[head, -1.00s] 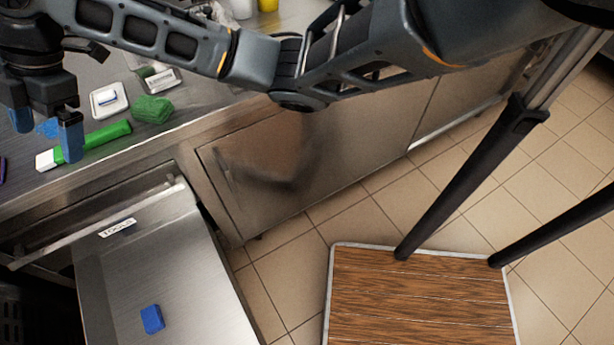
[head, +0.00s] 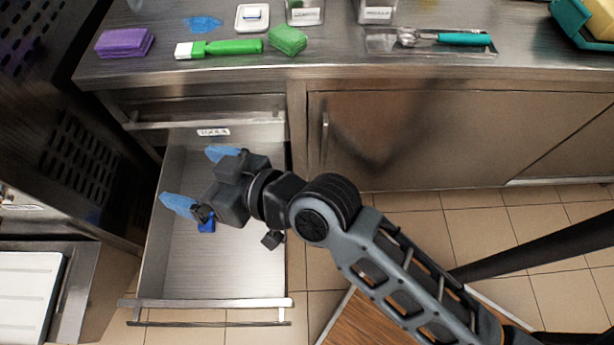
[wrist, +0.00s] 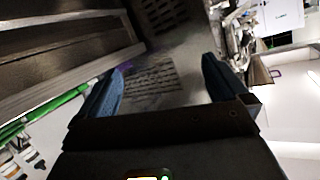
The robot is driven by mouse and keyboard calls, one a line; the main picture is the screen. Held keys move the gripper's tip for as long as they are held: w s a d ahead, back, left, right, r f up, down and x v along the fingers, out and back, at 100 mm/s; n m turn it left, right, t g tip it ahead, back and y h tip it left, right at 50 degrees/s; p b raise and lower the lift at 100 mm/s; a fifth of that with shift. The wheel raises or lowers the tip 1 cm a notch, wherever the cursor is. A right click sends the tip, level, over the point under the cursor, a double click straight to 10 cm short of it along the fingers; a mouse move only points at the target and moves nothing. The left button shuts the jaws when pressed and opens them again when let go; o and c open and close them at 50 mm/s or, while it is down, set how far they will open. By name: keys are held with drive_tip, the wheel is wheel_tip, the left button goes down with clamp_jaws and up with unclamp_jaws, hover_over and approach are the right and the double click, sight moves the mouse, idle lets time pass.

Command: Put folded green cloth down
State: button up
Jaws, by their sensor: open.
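The folded green cloth (head: 287,40) lies on the steel counter (head: 340,68) near its front edge, just right of a green-handled brush (head: 220,48). My gripper (head: 194,178) is away from it, lower and to the left, over the open drawer (head: 245,285). Its two blue fingers are spread apart, pointing left, with nothing seen between them. The wrist view also shows the gripper (wrist: 160,90) open and empty. The cloth cannot be made out in the wrist view.
On the counter are a purple folded cloth (head: 124,42), a white dish (head: 252,17), a blue patch (head: 202,24) and a tray with a teal-handled scoop (head: 462,39). A dark perforated cabinet (head: 75,150) stands at left.

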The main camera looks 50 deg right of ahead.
drive_tip(key=s+d+f+m+h, duration=0.1)
drive_tip(key=s+d+h, duration=0.1)
drive_tip(key=s, duration=0.6)
drive_tip(key=s+d+f+m+h, duration=0.1)
drive_tip(key=s+d, duration=0.2)
drive_tip(key=s, duration=0.5)
drive_tip(key=s+d+r+n, duration=0.1)
drive_tip(key=s+d+r, duration=0.1)
drive_tip(key=s, duration=0.3)
drive_tip(key=s+d+r, duration=0.3)
drive_tip(key=s+r, duration=0.1)
drive_tip(key=s, duration=0.2)
drive_tip(key=shift+s+d+r+n+t, duration=0.3)
drive_tip(key=shift+d+r+n+t, duration=0.05)
drive_tip(key=shift+r+n+t, duration=0.05)
